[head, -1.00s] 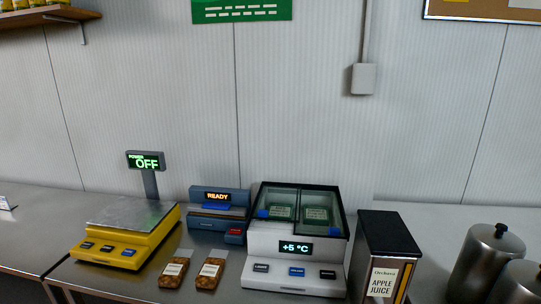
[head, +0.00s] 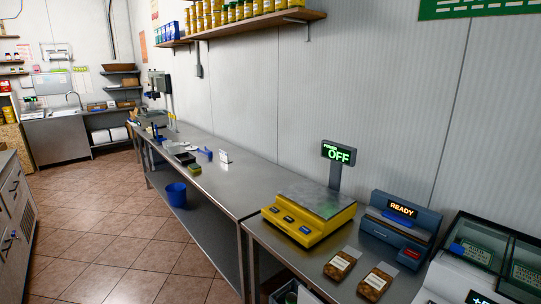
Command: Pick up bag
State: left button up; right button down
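Two small clear bags with brown contents and pale labels lie on the steel counter at the lower right of the head view. The left bag (head: 341,264) lies in front of the yellow scale, and the right bag (head: 376,281) lies beside it, apart from it. Which of the two the task means I cannot tell. Neither of my grippers shows in the head view.
The yellow scale (head: 309,213) reads OFF. A blue-grey device (head: 400,221) reads READY, with a white glass-topped cooler (head: 463,274) to its right. A long steel counter (head: 205,186) runs back left, a blue bucket (head: 176,194) below. The tiled floor (head: 95,225) is open.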

aim_at(374, 284)
jog(key=u, duration=0.45)
jog(key=i, duration=1.35)
jog(key=z, duration=2.15)
jog(key=k, duration=0.5)
jog(key=u, duration=0.05)
